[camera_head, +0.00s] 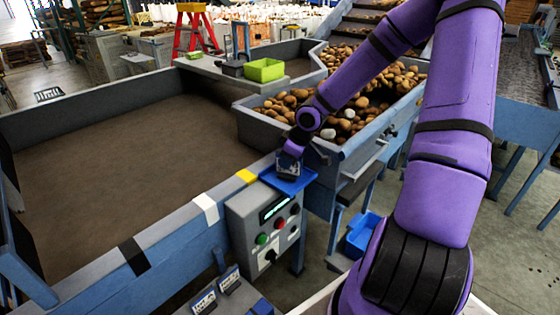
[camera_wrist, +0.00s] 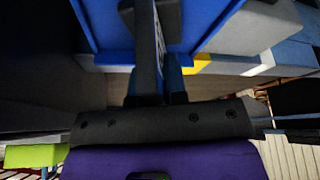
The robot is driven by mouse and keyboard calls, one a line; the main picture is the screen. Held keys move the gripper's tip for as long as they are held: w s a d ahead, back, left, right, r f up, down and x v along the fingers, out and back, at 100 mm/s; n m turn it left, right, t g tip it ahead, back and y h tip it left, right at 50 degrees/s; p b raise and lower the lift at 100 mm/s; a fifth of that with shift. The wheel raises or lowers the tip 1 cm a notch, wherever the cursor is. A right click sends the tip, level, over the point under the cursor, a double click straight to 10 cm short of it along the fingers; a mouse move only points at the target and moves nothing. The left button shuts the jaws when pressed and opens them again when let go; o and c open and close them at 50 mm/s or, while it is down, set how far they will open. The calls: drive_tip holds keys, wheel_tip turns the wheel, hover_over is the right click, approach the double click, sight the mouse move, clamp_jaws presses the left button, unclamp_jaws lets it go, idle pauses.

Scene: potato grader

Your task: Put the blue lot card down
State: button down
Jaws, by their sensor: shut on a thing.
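My gripper (camera_head: 290,158) points down over a small blue tray (camera_head: 302,185) on the corner of the machine by the control box. It is shut on a small card (camera_head: 287,170) with a dark face and pale lettering, which I take for the blue lot card. In the wrist view the card (camera_wrist: 158,42) stands edge-on between the fingers (camera_wrist: 156,92), with the blue tray (camera_wrist: 205,18) behind it. The card looks roughly upright and is over or on the tray. I cannot tell whether its lower edge touches the tray.
The grey control box (camera_head: 262,230) with coloured buttons is just below the tray. Two other labelled cards (camera_head: 204,302) stand at the bottom. A potato-filled bin (camera_head: 345,150) lies right of the gripper. A lime green box (camera_head: 264,70) is behind. A blue bin (camera_head: 362,232) sits lower right.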

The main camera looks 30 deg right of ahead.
drive_tip(key=shift+f, duration=0.1)
drive_tip(key=c, duration=1.2)
unclamp_jaws()
drive_tip(key=shift+o, duration=0.2)
drive_tip(key=v, duration=1.2)
drive_tip(key=s+a+r+m+t+h, duration=0.1)
drive_tip(key=s+a+r+m, duration=0.2)
drive_tip(key=s+a+r, duration=0.4)
drive_tip(key=s+a+r+m+h, duration=0.1)
drive_tip(key=s+a+r+m, duration=0.3)
drive_tip(key=s+a+r, duration=0.3)
drive_tip(key=s+r, duration=0.5)
drive_tip(key=s, duration=0.4)
drive_tip(key=shift+r+t+h, duration=0.3)
drive_tip(key=shift+r+t, duration=0.1)
